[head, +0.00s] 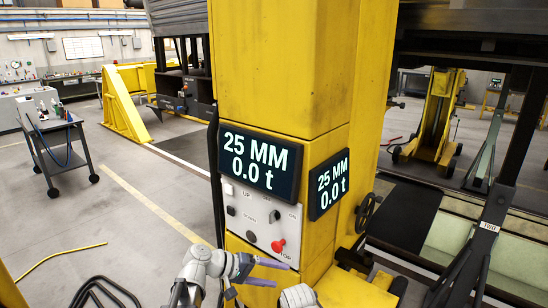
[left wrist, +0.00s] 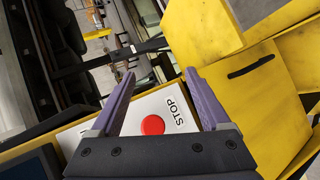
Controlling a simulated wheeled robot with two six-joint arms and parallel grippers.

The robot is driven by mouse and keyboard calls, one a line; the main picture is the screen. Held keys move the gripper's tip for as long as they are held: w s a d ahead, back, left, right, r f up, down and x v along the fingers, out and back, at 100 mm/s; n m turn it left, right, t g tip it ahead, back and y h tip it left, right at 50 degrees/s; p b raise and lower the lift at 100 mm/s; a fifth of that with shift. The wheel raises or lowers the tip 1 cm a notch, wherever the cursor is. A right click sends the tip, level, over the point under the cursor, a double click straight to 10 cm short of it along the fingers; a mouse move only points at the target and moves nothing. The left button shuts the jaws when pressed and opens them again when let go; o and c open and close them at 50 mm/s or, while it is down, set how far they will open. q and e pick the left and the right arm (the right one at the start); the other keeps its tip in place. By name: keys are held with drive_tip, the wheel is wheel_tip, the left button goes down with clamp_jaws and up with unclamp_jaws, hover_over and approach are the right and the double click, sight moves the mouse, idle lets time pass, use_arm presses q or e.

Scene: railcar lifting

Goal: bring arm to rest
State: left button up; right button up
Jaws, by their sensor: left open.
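My left gripper (head: 281,275) is in front of the lower part of the yellow lifting column (head: 285,75), just below the control panel (head: 262,218). Its purple fingers are apart and nothing is between their tips. In the left wrist view the open fingers (left wrist: 160,73) stand on either side of the red stop button (left wrist: 152,125), which lies beyond them on the panel. In the head view the red stop button (head: 278,245) is uncovered, above the gripper. Two displays on the column, the front one (head: 261,162) and the side one (head: 329,184), read 25 MM and 0.0 t. My right gripper is not in view.
A grey tool cart (head: 62,150) stands at the left. A yellow cable (head: 62,256) and a black hose (head: 105,290) lie on the floor at lower left. A dark support stand (head: 490,228) and another yellow jack (head: 437,120) are at the right. Open floor lies left of the column.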

use_arm(q)
drive_tip(key=s+d+f+m+g+y, duration=0.2)
drive_tip(key=s+f+m+g+y, duration=0.15)
drive_tip(key=s+f+y, duration=0.5)
drive_tip(key=s+a+f+m+y, duration=0.2)
drive_tip(key=s+a+y, duration=0.3)
drive_tip(key=s, duration=0.3)
drive_tip(key=shift+s+a+f, duration=0.2)
drive_tip(key=shift+a+f, duration=0.25)
drive_tip(key=shift+f, duration=0.15)
